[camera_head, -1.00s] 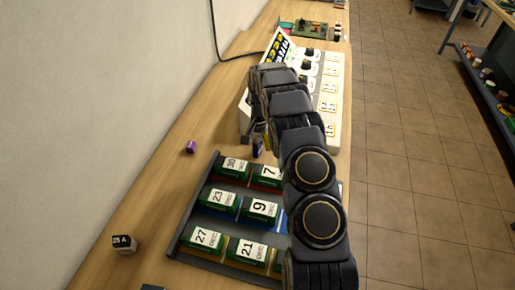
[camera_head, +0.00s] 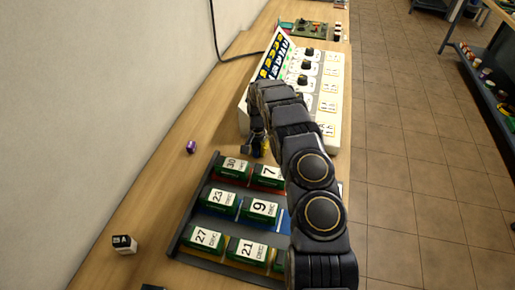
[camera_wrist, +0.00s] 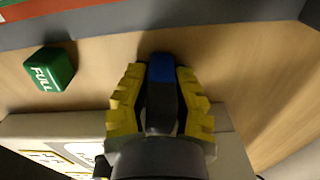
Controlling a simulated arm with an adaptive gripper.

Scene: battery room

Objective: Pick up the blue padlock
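The blue padlock (camera_wrist: 160,69) shows in the wrist view between the two yellow-tipped fingers of my gripper (camera_wrist: 160,88). Its bright blue end points up the picture and its lower part is darker. The fingers stand on either side, very near it; whether both touch it I cannot tell. In the head view my gripper (camera_head: 256,147) is low over the bench, between the battery tray and the white panel, and hides the padlock.
A dark tray (camera_head: 179,240) of numbered green batteries is close in front of the gripper. A white control panel (camera_head: 335,75) is behind it. A green block marked FULL (camera_wrist: 49,70) lies beside the fingers. A purple item (camera_head: 191,147) and a black-and-white cube (camera_head: 124,244) lie left.

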